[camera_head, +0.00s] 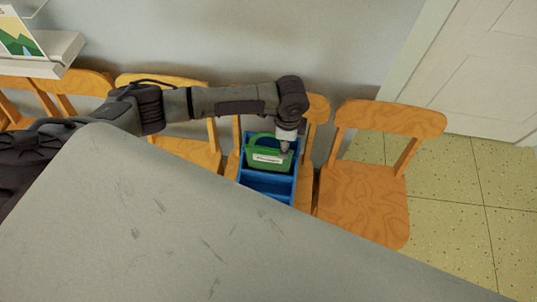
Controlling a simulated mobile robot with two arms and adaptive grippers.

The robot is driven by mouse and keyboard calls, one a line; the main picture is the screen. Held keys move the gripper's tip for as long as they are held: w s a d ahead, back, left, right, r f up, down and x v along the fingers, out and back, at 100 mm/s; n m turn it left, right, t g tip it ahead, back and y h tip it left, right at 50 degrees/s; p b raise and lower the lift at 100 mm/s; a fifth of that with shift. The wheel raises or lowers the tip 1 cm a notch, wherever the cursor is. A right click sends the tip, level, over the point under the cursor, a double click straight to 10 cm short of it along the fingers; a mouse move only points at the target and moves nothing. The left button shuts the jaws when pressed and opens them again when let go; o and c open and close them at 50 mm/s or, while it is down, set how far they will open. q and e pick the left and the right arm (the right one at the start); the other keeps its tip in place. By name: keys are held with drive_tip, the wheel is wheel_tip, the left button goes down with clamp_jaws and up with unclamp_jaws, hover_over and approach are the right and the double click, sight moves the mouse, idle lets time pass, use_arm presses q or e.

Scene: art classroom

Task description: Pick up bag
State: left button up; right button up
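The green bag (268,157) has a looped handle at its top and a white label on its front. It sits in the rear part of a blue divided crate (267,197), which rests on a wooden chair. My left arm comes in from the left, and its gripper (284,148) points down at the right end of the bag. The fingertips are small and partly lost against the bag, so I cannot tell whether they are open or shut, or whether they touch it. My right gripper is not in view.
A large grey scratched tabletop (190,235) fills the foreground. Several wooden chairs line the wall, with an empty one (362,200) right of the crate. A white shelf (45,58) holds a picture at upper left. Tiled floor (460,220) and a pale door (480,75) are at right.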

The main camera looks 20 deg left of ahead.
sight(268, 155)
use_arm(q)
wheel_tip(268, 155, down, 4)
drive_tip(key=shift+w+r, duration=0.1)
drive_tip(key=shift+w, duration=0.05)
clamp_jaws()
idle(0.3)
